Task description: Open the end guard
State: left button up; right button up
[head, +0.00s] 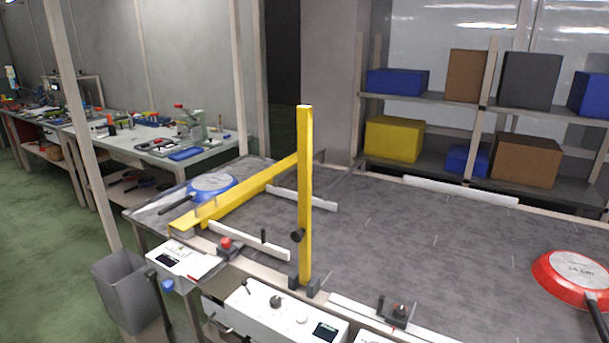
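A long yellow bar (250,187) lies low across the left end of the grey conveyor table, with a small handle-like bracket near its front end. I take this bar to be the end guard; it looks lowered. A second yellow bar (305,180) stands upright at the table's front edge, with a black knob low on it and a dark bracket at its foot. A blue pan (228,186) lies upside down beyond the low bar, at the left end. Neither of my grippers is in view.
A red pan (573,276) lies upside down at the right. White control boxes (285,315) and white rails (248,241) line the front edge. A grey bin (125,291) stands on the floor at left. Shelves with boxes (394,139) stand behind. The middle of the table is clear.

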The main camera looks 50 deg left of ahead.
aim_at(214, 208)
jog(key=u, duration=1.9)
